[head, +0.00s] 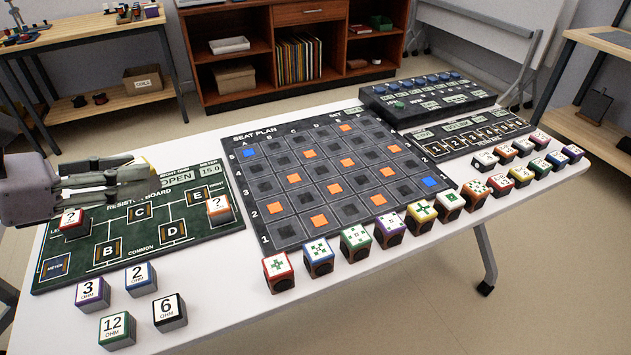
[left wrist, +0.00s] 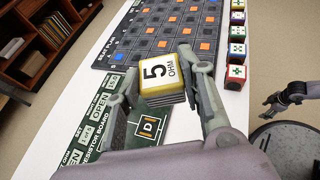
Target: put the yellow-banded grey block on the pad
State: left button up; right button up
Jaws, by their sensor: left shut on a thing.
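My left gripper (head: 128,178) is above the resistor board (head: 222,238) in the head view. It is shut on the yellow-banded grey block (left wrist: 165,77), whose top reads "5 OHM" in the left wrist view. In the head view the fingers mostly hide it. The green board has dark pads marked B (head: 108,252), C (head: 140,212), D (head: 172,231) and E (head: 198,196), all bare, and a blue-outlined METER pad (head: 56,266). Which pad is meant cannot be told. My right gripper (left wrist: 284,96) shows at the right of the left wrist view; its opening is unclear.
Two "?" blocks stand on the board, at left (head: 72,223) and right (head: 219,209). Several ohm blocks, including the 12 (head: 117,328), stand in front. The seat plan board (head: 335,178) lies to the right, with a row of patterned cubes (head: 356,242) along its front.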

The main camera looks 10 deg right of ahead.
pick_arm(q)
jog(key=shift+a, duration=0.15)
pick_arm(e)
jog(key=shift+r, duration=0.1)
pick_arm(q)
jog(key=shift+f, duration=0.2)
notch_tip(320, 180, down, 15)
jog(key=shift+r+b, duration=0.15)
jog(key=shift+b, duration=1.1)
notch_tip(320, 180, down, 5)
jog(key=shift+r+b, duration=0.1)
jog(key=shift+b, duration=0.35)
pick_arm(e)
jog(key=w+r, duration=0.4)
jog(key=r, duration=0.6)
jog(key=shift+w+a+r+t, duration=0.25)
jog(key=shift+r+t, duration=0.05)
jog(key=shift+r, duration=0.1)
pick_arm(q)
jog(key=o, duration=1.2)
pick_arm(e)
jog(key=shift+r, duration=0.4)
